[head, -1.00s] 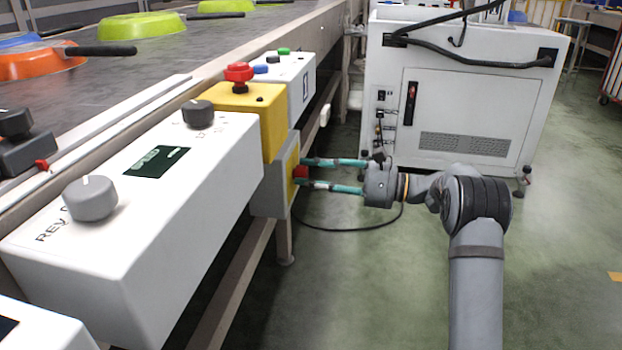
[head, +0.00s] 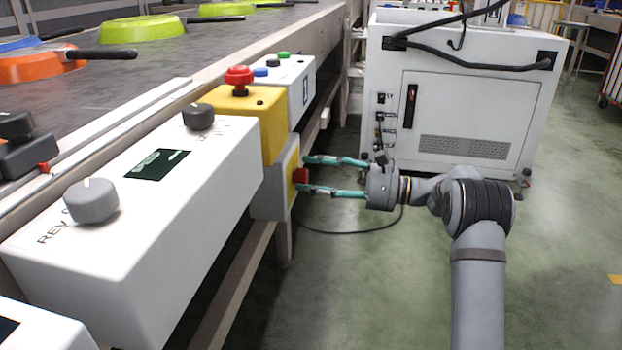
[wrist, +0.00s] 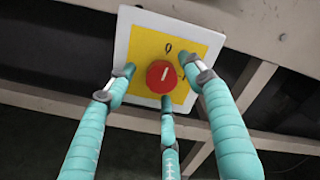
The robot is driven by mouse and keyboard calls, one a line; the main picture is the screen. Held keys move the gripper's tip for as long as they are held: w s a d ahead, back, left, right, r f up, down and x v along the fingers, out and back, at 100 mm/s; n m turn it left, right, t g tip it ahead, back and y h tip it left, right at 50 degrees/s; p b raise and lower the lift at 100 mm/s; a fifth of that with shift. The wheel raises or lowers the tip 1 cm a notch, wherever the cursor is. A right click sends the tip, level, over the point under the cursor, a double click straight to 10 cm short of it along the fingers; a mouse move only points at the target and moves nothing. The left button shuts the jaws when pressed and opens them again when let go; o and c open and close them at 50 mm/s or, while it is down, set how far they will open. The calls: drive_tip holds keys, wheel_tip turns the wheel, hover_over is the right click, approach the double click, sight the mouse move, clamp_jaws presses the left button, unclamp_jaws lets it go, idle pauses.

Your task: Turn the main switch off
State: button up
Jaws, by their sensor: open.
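The main switch is a red round knob (wrist: 161,77) on a yellow plate (wrist: 146,50) with a white surround. A short white line on the knob runs up and slightly right. A "0" is printed above the knob and another mark to its right; I cannot tell exactly which one the line meets. In the head view the red knob (head: 300,175) shows on the side of the switch box. My gripper (head: 303,174) has teal fingers, spread apart. In the wrist view my gripper (wrist: 164,85) has fingers left, right and below the knob; contact is not clear.
A yellow box with a red emergency button (head: 239,77) stands above the switch. A white control box (head: 200,190) with grey dials lies in front, left of my arm. A white cabinet (head: 460,100) stands behind my gripper. Pans, including a green one (head: 142,28), sit on the conveyor.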

drive_tip(key=s+d, duration=0.1)
drive_tip(key=d, duration=1)
drive_tip(key=shift+s+d+f, duration=0.15)
drive_tip(key=shift+s+d, duration=0.05)
drive_tip(key=shift+s, duration=0.2)
drive_tip(key=a, duration=0.4)
drive_tip(key=w+a, duration=0.1)
drive_tip(key=a, duration=0.3)
drive_tip(key=w+a, duration=0.1)
drive_tip(key=a, duration=0.3)
drive_tip(key=shift+r+m, duration=0.2)
drive_tip(key=shift+m, duration=0.1)
drive_tip(key=shift+d+f, duration=0.1)
